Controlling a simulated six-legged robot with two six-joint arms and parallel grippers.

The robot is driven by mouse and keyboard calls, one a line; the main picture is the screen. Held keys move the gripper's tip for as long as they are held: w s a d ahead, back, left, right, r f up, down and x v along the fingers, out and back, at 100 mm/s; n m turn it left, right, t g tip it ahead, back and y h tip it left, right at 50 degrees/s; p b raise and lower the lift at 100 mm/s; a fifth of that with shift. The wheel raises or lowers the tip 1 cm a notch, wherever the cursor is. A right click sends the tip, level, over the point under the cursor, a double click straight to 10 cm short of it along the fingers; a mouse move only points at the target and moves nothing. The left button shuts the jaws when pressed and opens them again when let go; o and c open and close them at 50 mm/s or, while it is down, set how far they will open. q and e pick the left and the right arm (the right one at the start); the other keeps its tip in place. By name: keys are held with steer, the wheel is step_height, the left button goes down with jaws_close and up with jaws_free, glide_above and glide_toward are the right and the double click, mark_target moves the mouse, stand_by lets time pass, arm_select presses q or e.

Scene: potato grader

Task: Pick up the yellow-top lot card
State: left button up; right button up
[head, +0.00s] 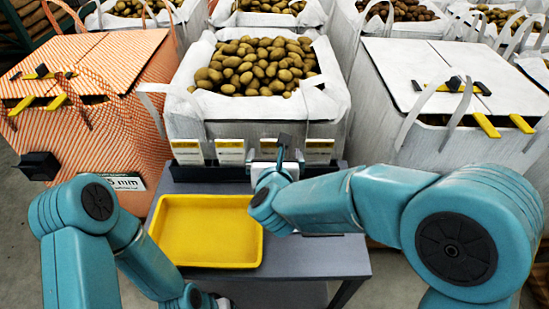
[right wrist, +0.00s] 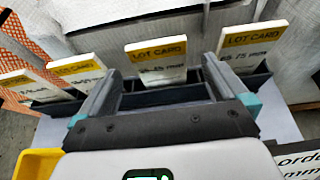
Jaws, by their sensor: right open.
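Several lot cards with yellow tops stand in a row in a dark holder (head: 212,174) at the back of the grey table. Cards show at the left (head: 186,151), beside it (head: 231,151), and at the right (head: 318,151) in the head view. My right gripper (right wrist: 163,66) is open and empty. In the right wrist view, its fingers point toward the third card from the left (right wrist: 157,62), which shows between the fingertips. The rightmost card (right wrist: 250,48) stands just right of the right finger. In the head view my right wrist partly hides the third card.
An empty yellow tray (head: 207,264) lies on the grey table (head: 318,258), left of my right arm. Behind the cards stands a white bulk bag (head: 255,130) of potatoes. An orange-striped bag (head: 95,110) and a white bag (head: 450,75) flank it.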

mark_target(275, 150)
steer(key=x, duration=0.5)
steer(key=shift+f, duration=0.15)
steer(key=c, duration=0.9)
steer(key=shift+c, duration=0.3)
